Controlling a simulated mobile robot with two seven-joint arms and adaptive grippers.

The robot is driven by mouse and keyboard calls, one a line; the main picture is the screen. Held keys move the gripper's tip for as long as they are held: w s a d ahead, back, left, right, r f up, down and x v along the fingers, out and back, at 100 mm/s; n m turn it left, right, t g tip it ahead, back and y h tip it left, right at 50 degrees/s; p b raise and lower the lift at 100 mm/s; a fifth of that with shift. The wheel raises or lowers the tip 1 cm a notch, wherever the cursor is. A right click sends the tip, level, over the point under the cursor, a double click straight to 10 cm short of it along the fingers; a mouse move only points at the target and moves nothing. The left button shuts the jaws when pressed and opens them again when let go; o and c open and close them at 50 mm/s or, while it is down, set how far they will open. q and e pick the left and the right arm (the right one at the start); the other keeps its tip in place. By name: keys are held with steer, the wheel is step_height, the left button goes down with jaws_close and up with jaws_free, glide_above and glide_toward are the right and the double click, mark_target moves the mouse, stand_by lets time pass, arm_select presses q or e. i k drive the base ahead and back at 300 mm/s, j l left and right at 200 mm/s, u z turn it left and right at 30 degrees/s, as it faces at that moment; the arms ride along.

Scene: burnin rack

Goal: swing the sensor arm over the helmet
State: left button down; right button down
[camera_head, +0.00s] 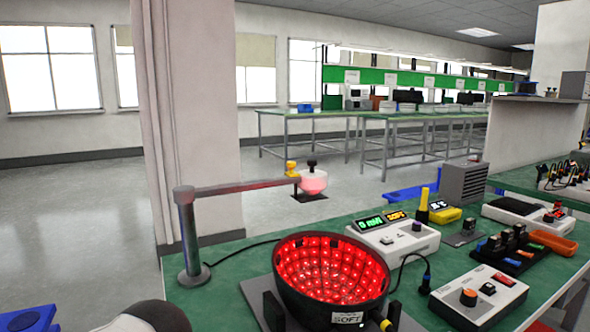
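The helmet (335,272) is a dark bowl, open side up, lined with glowing red lights and labelled "SOFT". It sits at the front of the green bench on a grey plate. The sensor arm (240,187) is a horizontal bar on a grey post (190,235) left of the helmet. The bar reaches right, behind the helmet as seen here. At its end are a yellow knob (291,168) and a pinkish-white round sensor head (313,183) with a black knob on top. The head appears beyond the helmet's rim, not over its opening. Neither gripper is visible.
A white box with lit displays (392,235) stands right of the helmet, with a cable nearby. A white control box (478,299), a black rack (512,254) and an orange tray (552,243) are farther right. Part of my arm shows at bottom left. Bare bench lies around the post.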

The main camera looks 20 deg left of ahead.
mark_target(311, 182)
steer(key=j+z, duration=0.4)
steer(key=j, duration=0.7)
steer(key=i+j+z, duration=0.2)
steer(key=j, duration=0.35)
steer(key=j+z, duration=0.15)
steer(key=j, duration=0.4)
steer(key=i+j+z, duration=0.1)
steer(key=j+z, duration=0.15)
steer(key=j, duration=0.3)
steer(key=j+z, duration=0.3)
steer(key=j, duration=0.2)
steer(key=i, duration=0.05)
